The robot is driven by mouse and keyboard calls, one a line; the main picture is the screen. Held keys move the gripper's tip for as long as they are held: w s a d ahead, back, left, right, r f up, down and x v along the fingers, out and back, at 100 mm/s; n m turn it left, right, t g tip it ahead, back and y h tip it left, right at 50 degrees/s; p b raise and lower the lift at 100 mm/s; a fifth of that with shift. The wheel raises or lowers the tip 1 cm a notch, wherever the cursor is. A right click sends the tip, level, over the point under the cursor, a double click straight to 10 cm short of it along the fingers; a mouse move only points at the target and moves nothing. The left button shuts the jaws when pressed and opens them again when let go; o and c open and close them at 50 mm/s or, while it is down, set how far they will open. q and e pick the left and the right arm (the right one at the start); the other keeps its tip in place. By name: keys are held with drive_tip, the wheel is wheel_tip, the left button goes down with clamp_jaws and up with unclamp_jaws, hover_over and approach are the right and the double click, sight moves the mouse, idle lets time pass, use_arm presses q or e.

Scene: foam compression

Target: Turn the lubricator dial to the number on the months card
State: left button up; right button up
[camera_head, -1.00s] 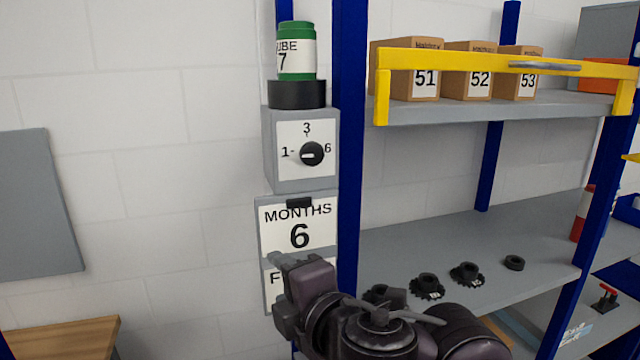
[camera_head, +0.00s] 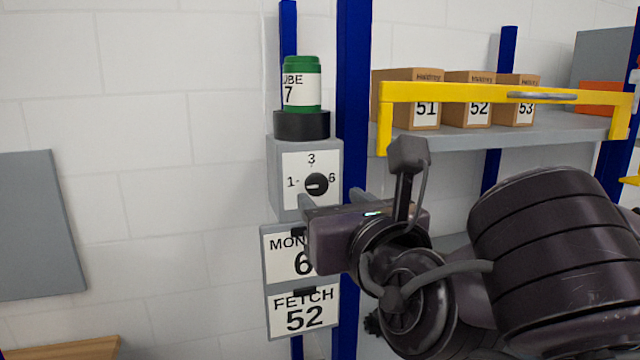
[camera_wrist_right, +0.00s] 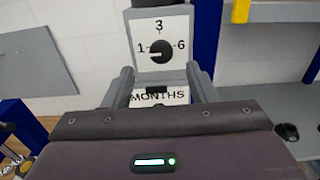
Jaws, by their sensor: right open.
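The lubricator (camera_head: 274,170) is a grey box on the blue post with a white face reading 1, 3 and 6. Its black dial (camera_head: 316,184) has a light mark toward the left, on the side of the 1. The dial also shows in the right wrist view (camera_wrist_right: 161,54). The months card (camera_head: 284,245) hangs below; it reads 6 and is partly hidden by my gripper. My right gripper (camera_head: 330,197) is open and empty, its fingers just below the dial. In the right wrist view, its fingertips (camera_wrist_right: 160,71) are spread below the dial, apart from it. My left gripper is out of view.
A green canister (camera_head: 302,85) stands in a black collar on the lubricator. A FETCH 52 card (camera_head: 303,312) hangs under the months card. To the right, a shelf holds boxes 51, 52 and 53 behind a yellow bar (camera_head: 450,92). The wall at left is clear apart from a grey panel (camera_head: 35,225).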

sight(319, 187)
drive_tip(key=p+x, duration=0.1)
drive_tip(key=x, duration=0.3)
drive_tip(key=shift+w, duration=0.45)
drive_tip(key=shift+w+a, duration=0.3)
drive_tip(key=shift+w, duration=0.35)
drive_tip(key=c, duration=1)
drive_tip(key=shift+o, duration=0.2)
